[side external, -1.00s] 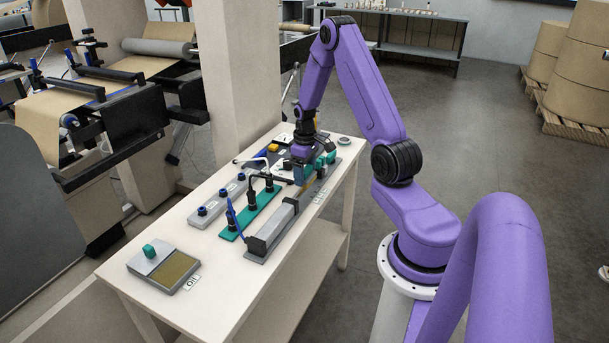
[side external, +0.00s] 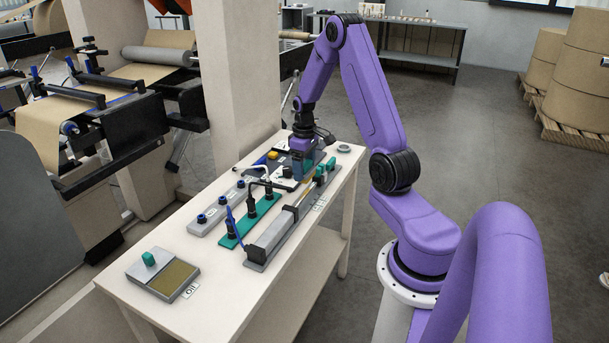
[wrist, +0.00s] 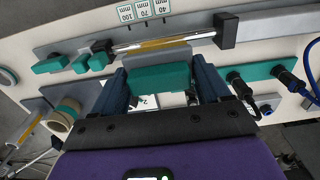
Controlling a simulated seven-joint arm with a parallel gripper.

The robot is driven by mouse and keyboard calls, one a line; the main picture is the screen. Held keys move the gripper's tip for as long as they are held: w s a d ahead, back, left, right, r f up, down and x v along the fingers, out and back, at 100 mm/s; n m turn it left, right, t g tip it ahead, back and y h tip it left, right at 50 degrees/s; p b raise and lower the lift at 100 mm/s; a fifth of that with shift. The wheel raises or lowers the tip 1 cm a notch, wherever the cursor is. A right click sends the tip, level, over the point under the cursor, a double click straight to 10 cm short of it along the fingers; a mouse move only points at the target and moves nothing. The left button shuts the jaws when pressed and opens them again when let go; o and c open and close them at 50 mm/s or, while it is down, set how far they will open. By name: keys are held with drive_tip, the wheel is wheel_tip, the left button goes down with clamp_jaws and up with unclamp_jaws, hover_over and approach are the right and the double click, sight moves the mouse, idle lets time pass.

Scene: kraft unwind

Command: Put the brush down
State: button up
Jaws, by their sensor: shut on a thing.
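My gripper (wrist: 161,88) is shut on a teal block with a grey upper part (wrist: 158,75), which looks like the brush; its bristles are not clear to me. In the wrist view it spans the space between my two dark blue fingers. In the side external view my gripper (side external: 301,171) is low over the far half of the white table (side external: 216,262), behind the long grey rail. The held thing is mostly hidden there, and I cannot tell whether it touches anything below.
The grey rail (side external: 262,249) carries teal blocks and a yellow-filled tube (wrist: 160,44). A teal strip (side external: 240,234) with black fittings and a grey strip with blue knobs (side external: 203,219) lie beside it. A tray (side external: 176,280) sits at the near end. A tape roll (wrist: 65,113) is near my gripper.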

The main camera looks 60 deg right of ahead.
drive_tip(key=w+a+r+n, duration=0.15)
drive_tip(key=a+n, duration=0.65)
drive_tip(key=a, duration=1.6)
drive_tip(key=s+a+r+n, duration=0.2)
drive_tip(key=s+a+n, duration=0.8)
drive_tip(key=s+a, duration=0.45)
drive_tip(key=w+a+f, duration=0.1)
drive_tip(key=w+f, duration=0.1)
drive_tip(key=w, duration=0.2)
drive_tip(key=w+a+f, duration=0.2)
drive_tip(key=w+f, duration=0.1)
drive_tip(key=w, duration=0.1)
drive_tip(key=w+a+f, duration=0.2)
drive_tip(key=w+f, duration=0.1)
drive_tip(key=w, duration=0.1)
drive_tip(key=shift+w+f, duration=0.25)
drive_tip(key=shift+w+a+f, duration=0.25)
drive_tip(key=shift+w+f, duration=0.2)
drive_tip(key=shift+f, duration=0.1)
drive_tip(key=shift+w+f, duration=0.1)
drive_tip(key=shift+f, duration=1.55)
